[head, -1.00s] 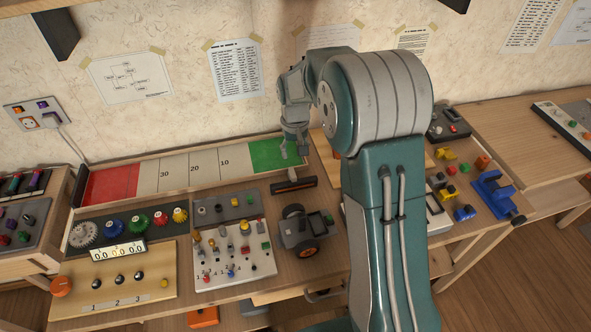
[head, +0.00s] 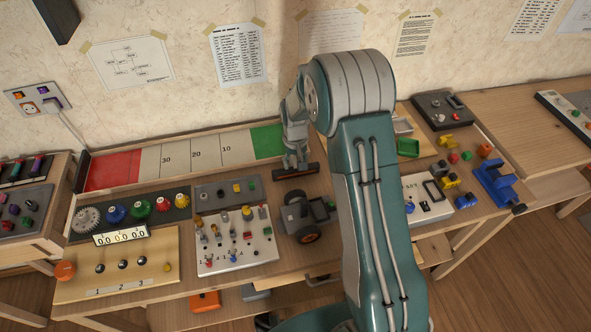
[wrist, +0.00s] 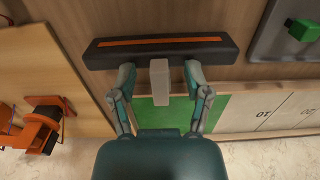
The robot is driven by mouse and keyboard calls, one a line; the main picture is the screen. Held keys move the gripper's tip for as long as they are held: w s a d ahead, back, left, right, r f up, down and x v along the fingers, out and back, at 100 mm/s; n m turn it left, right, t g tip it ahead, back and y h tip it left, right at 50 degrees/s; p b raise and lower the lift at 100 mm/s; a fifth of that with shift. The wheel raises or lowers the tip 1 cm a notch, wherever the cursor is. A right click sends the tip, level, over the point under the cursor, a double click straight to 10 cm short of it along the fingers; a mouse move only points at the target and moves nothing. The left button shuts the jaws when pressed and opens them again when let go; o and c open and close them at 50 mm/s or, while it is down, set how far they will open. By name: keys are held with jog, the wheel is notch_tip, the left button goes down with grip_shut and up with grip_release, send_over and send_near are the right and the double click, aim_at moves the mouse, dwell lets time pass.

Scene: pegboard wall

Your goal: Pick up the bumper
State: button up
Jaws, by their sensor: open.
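The bumper is a dark bar with an orange stripe (head: 312,169), lying on the bench just in front of the green end of the scale strip. In the wrist view the bumper (wrist: 105,52) spans the top middle, with a light grey stem (wrist: 160,88) pointing back toward my palm. My gripper (head: 295,163) is low over the bumper in the head view and hides part of it. In the wrist view my gripper (wrist: 159,73) is open, one finger on each side of the stem, with visible gaps. I cannot tell whether the fingertips touch the bar.
A small wheeled car (head: 300,217) stands just in front of the bumper. The coloured scale strip (head: 205,152) lies behind. A grey panel (head: 228,196) with knobs is to the left. A wooden board with an orange part (wrist: 42,125) shows in the wrist view.

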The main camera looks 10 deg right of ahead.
grip_shut()
